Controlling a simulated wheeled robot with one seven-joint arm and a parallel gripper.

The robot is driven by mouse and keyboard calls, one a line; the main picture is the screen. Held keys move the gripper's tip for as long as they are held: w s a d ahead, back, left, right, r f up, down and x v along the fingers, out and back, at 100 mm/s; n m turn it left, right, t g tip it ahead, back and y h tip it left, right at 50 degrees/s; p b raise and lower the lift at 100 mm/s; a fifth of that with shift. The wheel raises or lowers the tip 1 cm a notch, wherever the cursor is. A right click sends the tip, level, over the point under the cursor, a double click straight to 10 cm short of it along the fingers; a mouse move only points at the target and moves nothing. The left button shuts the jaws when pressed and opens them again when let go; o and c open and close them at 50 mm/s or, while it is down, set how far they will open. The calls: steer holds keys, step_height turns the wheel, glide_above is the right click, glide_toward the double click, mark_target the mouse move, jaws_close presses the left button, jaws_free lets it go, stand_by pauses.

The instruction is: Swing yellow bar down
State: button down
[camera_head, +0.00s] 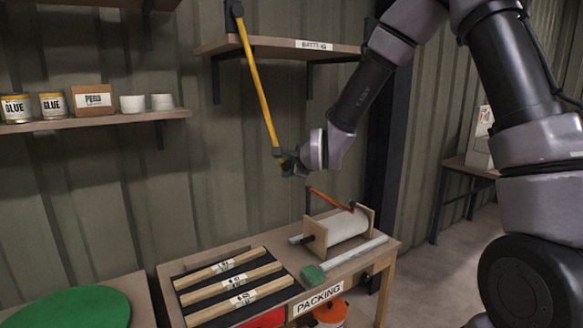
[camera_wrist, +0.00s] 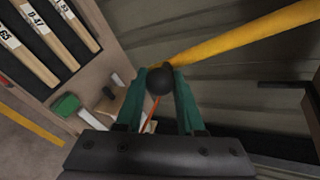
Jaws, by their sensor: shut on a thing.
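The yellow bar (camera_head: 258,85) hangs from a dark pivot bracket (camera_head: 234,12) on the wall at the top. It slants down and to the right, away from the wall's shelves. My gripper (camera_head: 288,163) is at its lower end, in front of the wall and above the packing bench. In the wrist view my gripper's green fingers (camera_wrist: 172,100) are shut on the dark round knob (camera_wrist: 159,81) at the end of the yellow bar (camera_wrist: 245,38). The bar runs off to the upper right there.
Below stands the packing bench (camera_head: 388,250) with a white roll (camera_head: 341,228) on a holder, an orange-red lever (camera_head: 330,198) and several labelled wooden strips (camera_head: 232,283). A shelf with glue cans (camera_head: 52,104) is at left; another shelf (camera_head: 275,44) is behind the bar.

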steer(key=shift+w+a+r, duration=0.1)
steer(key=shift+a+r, duration=0.1)
steer(key=shift+r, duration=0.1)
steer(key=c, duration=0.6)
jaws_free()
steer(key=shift+o, duration=0.2)
steer(key=shift+f, duration=0.1)
steer(key=shift+d, duration=0.15)
steer(key=v, duration=1)
steer(key=shift+s, duration=0.35)
steer(key=shift+d, duration=0.1)
steer(key=s+d+r+n+g+h, duration=0.1)
steer(key=s+d+r+n, duration=0.25)
steer(key=d, duration=0.35)
steer(key=s+d+r+n+g+h, duration=0.1)
steer(key=s+d+r+n, duration=0.25)
steer(key=d, duration=0.35)
steer(key=s+d+r+n+g+h, duration=0.1)
steer(key=s+d+r+n+h, duration=0.2)
steer(key=d, duration=0.4)
steer(key=s+d+r+n+g+y, duration=0.1)
steer(key=s+d, duration=0.3)
steer(key=s, duration=0.5)
steer(key=shift+d+r+n, duration=0.35)
steer(key=shift+r+n, duration=0.25)
steer(key=shift+n, duration=0.3)
